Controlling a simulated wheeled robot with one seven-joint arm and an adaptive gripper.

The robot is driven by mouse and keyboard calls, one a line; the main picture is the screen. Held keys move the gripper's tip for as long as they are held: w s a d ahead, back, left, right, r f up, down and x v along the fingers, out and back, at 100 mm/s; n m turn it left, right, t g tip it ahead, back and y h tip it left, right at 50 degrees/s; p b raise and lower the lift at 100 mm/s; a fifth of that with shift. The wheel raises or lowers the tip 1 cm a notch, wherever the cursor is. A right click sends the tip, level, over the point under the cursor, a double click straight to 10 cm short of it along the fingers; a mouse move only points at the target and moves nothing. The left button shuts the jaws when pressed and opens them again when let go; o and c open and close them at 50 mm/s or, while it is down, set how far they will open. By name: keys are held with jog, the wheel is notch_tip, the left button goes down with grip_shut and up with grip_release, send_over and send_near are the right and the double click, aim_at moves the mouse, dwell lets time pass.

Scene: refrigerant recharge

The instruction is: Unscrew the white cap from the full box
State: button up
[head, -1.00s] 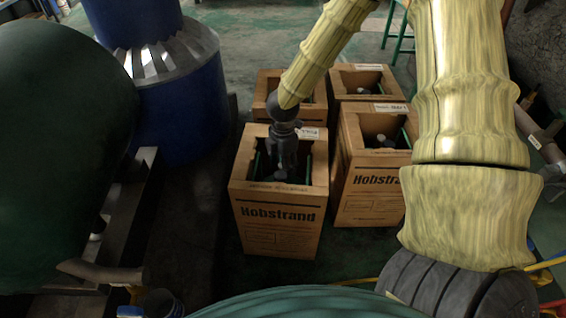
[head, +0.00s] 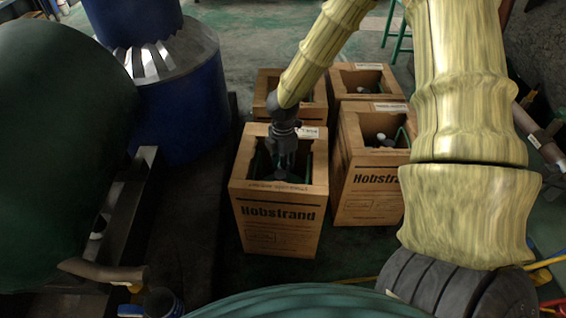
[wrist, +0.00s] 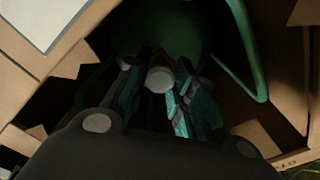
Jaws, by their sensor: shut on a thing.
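The box (head: 278,232) at front left is a brown Hobstrand carton with an open top. My gripper (head: 281,172) points down into its opening. In the wrist view my gripper (wrist: 158,100) has its fingers on both sides of a pale round cap (wrist: 159,80), shut on it. A dark green cylinder (wrist: 165,30) and a green handle bar (wrist: 248,50) show inside the box around the cap. The head view does not show the cap clearly, because my gripper and the carton walls hide it.
Another Hobstrand box (head: 372,200) stands close on the right, with two more boxes (head: 367,82) (head: 262,100) behind. A blue drum (head: 180,110) and a large dark green tank (head: 60,170) stand at left. Dark floor lies between the tank and the boxes.

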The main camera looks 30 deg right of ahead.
jog(key=shift+d+r+n+p, duration=0.1)
jog(key=shift+n+p, duration=1.4)
jog(key=shift+p, duration=1.05)
jog(key=shift+n, duration=0.3)
jog(key=shift+s+p, duration=0.1)
jog(key=shift+p, duration=0.45)
jog(key=shift+n+p, duration=1.5)
jog(key=shift+p, duration=0.55)
jog(key=shift+n+p, duration=2)
jog(key=shift+p, duration=0.9)
jog(key=shift+n+p, duration=0.3)
jog(key=shift+p, duration=0.1)
jog(key=shift+n+p, duration=0.9)
jog(key=shift+p, duration=0.35)
